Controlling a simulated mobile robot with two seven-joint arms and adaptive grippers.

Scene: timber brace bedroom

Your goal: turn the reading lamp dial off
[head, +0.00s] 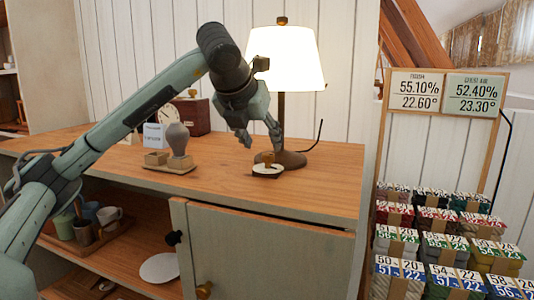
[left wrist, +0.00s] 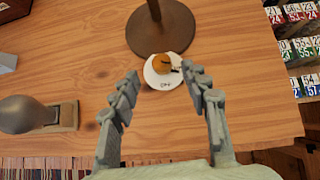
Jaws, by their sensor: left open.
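The reading lamp (head: 286,62) stands on the cabinet top with its shade glowing. Its dark round base (head: 292,158) also shows in the left wrist view (left wrist: 162,28). Just in front of the base, a brass-orange dial (left wrist: 163,64) sits on a round white plate (left wrist: 158,80) marked "OFF" on its near side. In the head view the dial (head: 267,158) is small. A dark mark shows at the knob's right. My left gripper (head: 260,139) is open and empty above the dial, its fingers pointing down toward it, one on each side in the wrist view. My right gripper is out of view.
A grey bulb-shaped object on a wooden stand (head: 177,146) is left of the dial. The cabinet top's front right is bare. Stacked goods and a sign (head: 444,93) are at the right.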

